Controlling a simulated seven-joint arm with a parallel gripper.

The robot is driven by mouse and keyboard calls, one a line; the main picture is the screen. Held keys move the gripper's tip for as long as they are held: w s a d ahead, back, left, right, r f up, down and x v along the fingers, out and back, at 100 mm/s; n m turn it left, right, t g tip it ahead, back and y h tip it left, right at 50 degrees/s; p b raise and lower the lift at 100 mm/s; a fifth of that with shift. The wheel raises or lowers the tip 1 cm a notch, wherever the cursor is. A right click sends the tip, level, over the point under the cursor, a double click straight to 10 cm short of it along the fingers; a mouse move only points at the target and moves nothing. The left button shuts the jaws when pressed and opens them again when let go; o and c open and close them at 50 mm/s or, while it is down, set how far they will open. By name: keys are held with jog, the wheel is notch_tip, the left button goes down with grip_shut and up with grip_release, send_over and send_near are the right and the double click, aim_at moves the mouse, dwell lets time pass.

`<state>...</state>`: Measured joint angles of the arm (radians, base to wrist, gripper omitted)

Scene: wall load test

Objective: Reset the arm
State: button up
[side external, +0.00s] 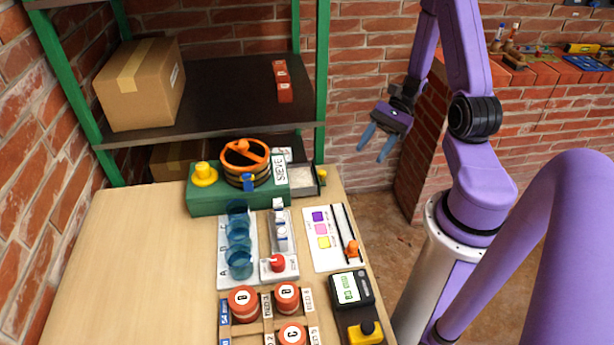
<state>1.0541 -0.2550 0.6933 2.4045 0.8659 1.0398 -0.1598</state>
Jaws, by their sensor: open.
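My gripper (377,141) is at the upper middle of the side external view, with its two blue fingers pointing down and apart. It is open, and nothing shows between the fingers. It hangs in the air to the right of the shelf and beyond the table's far right corner, apart from everything on the table. My purple arm comes down to it from above.
The wooden table (130,250) holds a green sieve machine (235,200), several blue cups (239,264), red-brown lidded jars (243,303), a colour card (321,240) and a scale (351,288). A shelf (225,95) behind carries a cardboard box (140,85). The table's left side is clear.

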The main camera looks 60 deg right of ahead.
jog(key=s+a+r+n+h, duration=0.4)
jog(key=a+n, duration=0.5)
jog(key=n, duration=0.5)
jog(key=s+a+r+n+g+h, duration=0.1)
jog(key=s+a+r+n+h, duration=0.4)
jog(key=n, duration=1)
jog(key=shift+a+r+n+h, duration=0.3)
jog(key=shift+a+r+h, duration=0.95)
jog(key=shift+a, duration=0.65)
jog(key=shift+s+r, duration=0.1)
